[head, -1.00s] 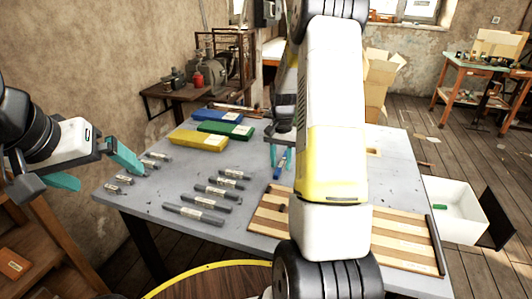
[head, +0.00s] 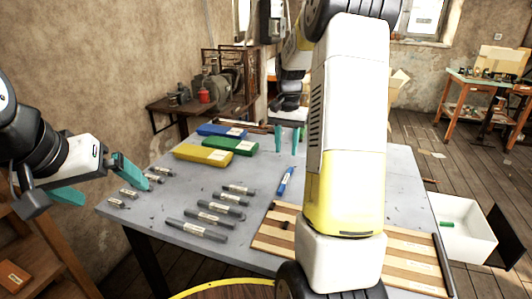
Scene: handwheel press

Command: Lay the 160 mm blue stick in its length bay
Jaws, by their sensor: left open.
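A blue stick (head: 286,181) with a pale label lies on the grey table, just behind the left part of the striped wooden board (head: 273,238). The label is too small to read. The board has light and dark strips; my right arm hides its middle. My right gripper (head: 287,150) has its two teal fingers apart, with nothing seen between them, beyond the stick in the picture. My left gripper (head: 112,194) is open and empty at the table's left edge, near the small grey sticks.
Several grey labelled sticks (head: 208,214) lie in rows on the table's left half. Yellow (head: 202,155), green (head: 230,147) and blue (head: 222,131) blocks lie behind them. A white bin (head: 468,240) with a green item stands at the right. Bare table surrounds the blue stick.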

